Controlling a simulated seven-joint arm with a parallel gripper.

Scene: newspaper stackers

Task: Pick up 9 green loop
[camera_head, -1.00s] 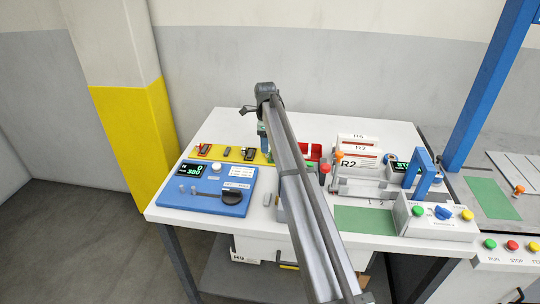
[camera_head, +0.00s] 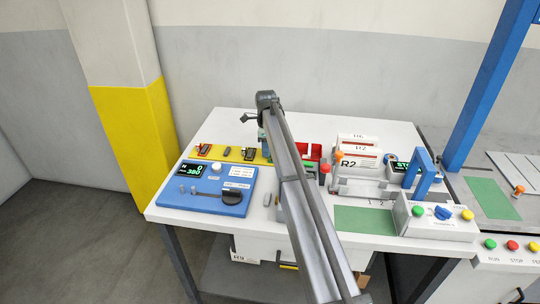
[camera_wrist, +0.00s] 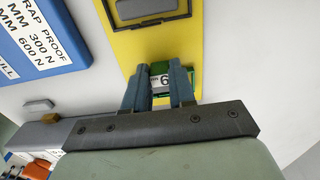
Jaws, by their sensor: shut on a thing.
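In the wrist view my gripper (camera_wrist: 158,71) has its two blue fingers closed on a small green loop (camera_wrist: 161,84). The loop carries a white label with a figure that looks like a 6 or an upside-down 9. It is at the edge of the yellow mat (camera_wrist: 125,50); I cannot tell whether it still touches the mat. Green shows between the fingers and just right of the right finger. In the head view my arm hides most of the gripper and the loop, above the right part of the yellow mat (camera_head: 236,158).
A blue strap-proof device (camera_head: 207,189) with a display stands in front of the mat. A red bin (camera_head: 314,151) is right of my arm. White boxes (camera_head: 359,160) and a green pad (camera_head: 364,219) lie farther right. Bare white table shows at the back left.

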